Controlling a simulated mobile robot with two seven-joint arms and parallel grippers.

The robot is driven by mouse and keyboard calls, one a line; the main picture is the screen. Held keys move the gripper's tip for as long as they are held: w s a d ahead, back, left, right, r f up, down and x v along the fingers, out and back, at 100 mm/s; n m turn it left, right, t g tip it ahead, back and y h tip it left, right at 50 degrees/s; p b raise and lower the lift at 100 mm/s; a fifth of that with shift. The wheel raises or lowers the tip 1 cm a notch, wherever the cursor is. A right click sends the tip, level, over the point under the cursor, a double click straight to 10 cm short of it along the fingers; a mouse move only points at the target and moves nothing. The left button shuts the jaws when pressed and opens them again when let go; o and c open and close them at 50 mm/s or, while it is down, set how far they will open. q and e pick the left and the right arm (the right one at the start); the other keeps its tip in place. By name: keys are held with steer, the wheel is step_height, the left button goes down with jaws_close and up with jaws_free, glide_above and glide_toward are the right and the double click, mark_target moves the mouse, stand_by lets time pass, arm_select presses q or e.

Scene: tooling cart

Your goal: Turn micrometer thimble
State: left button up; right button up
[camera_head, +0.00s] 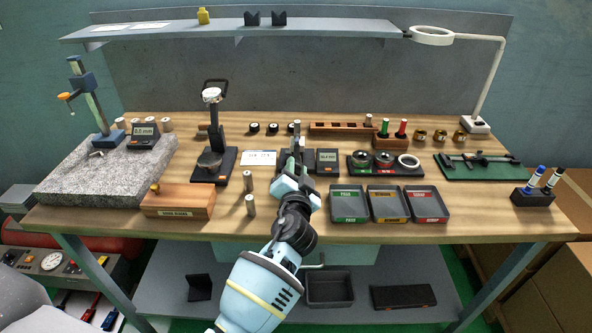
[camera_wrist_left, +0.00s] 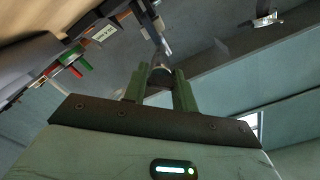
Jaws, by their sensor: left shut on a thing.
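My left gripper (camera_head: 297,148) reaches over the middle of the bench, with my arm coming up from below. In the left wrist view its two green fingers (camera_wrist_left: 161,88) are closed on the micrometer thimble (camera_wrist_left: 160,72), a small rounded end between them. The micrometer's thin grey part (camera_wrist_left: 157,36) runs on beyond the fingers. In the head view the gripper largely hides the micrometer. A small dark digital readout (camera_head: 327,160) stands just right of the gripper; its digits are too small to read surely. My right gripper is not in view.
Three trays, green (camera_head: 349,204), yellow (camera_head: 388,204) and red (camera_head: 427,204), lie right of my arm. A ring lamp (camera_head: 432,36) overhangs the right back.

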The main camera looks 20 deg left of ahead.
arm_select(q)
steer(key=m+p, duration=0.1)
steer(key=m, duration=0.5)
steer(key=shift+r, duration=0.2)
steer(key=shift+f+m+p, duration=0.1)
steer(key=shift+m+p, duration=0.25)
steer(key=shift+m, duration=0.85)
steer(key=shift+c, duration=0.2)
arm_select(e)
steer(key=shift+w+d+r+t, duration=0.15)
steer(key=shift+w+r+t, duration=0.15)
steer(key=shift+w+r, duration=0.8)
arm_select(q)
steer(key=shift+o, duration=0.2)
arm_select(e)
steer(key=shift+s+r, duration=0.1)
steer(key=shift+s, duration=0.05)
arm_select(q)
steer(key=shift+c, duration=0.2)
steer(key=o, duration=1)
steer(key=shift+f, duration=0.1)
steer(key=shift+s+d, duration=0.2)
steer(key=shift+s, duration=0.2)
steer(key=v, duration=0.6)
steer(key=shift+s, duration=0.4)
